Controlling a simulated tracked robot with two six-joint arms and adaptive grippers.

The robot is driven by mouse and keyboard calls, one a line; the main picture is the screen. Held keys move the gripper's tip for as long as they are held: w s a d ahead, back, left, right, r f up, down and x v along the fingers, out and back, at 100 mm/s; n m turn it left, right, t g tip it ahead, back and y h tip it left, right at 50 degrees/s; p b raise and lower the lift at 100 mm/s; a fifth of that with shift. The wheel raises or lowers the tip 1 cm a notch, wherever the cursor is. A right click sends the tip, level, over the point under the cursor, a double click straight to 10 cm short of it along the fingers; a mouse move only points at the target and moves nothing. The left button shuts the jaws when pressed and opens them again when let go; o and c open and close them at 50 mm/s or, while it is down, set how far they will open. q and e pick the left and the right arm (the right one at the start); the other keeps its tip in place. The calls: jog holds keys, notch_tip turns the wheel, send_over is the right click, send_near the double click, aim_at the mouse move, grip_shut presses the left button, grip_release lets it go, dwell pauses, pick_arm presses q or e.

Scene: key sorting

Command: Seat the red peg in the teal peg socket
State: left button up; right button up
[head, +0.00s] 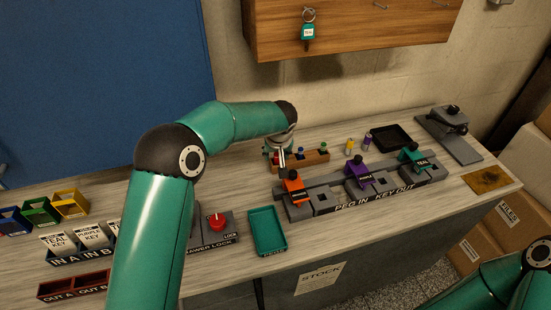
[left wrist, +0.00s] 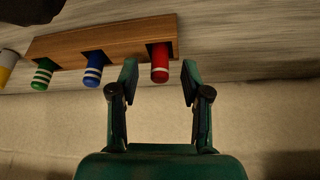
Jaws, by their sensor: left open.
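The red peg (left wrist: 160,64), with white bands, stands at one end of the wooden peg rack (left wrist: 110,42). The rack (head: 313,159) also shows in the head view, where my left gripper (head: 281,160) is down over its left end. In the left wrist view my left gripper (left wrist: 158,82) is open, with its fingertips apart on either side of the red peg. I cannot tell whether they touch it. The teal peg socket (head: 412,154) is at the right end of the grey peg-in station, with a teal block and label. My right gripper is out of view.
Blue (left wrist: 94,75) and green (left wrist: 42,75) pegs stand in the same rack. Orange (head: 295,187) and purple (head: 358,172) stations sit left of the teal one. Yellow (head: 349,144) and purple (head: 368,140) pegs stand near a black tray (head: 391,137). An empty teal tray (head: 268,231) lies in front.

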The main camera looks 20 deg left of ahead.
pick_arm(q)
jog(key=shift+w+f, duration=0.15)
jog(key=shift+f, duration=0.25)
jog(key=shift+c, duration=0.2)
grip_shut()
jog(key=shift+r, duration=0.1)
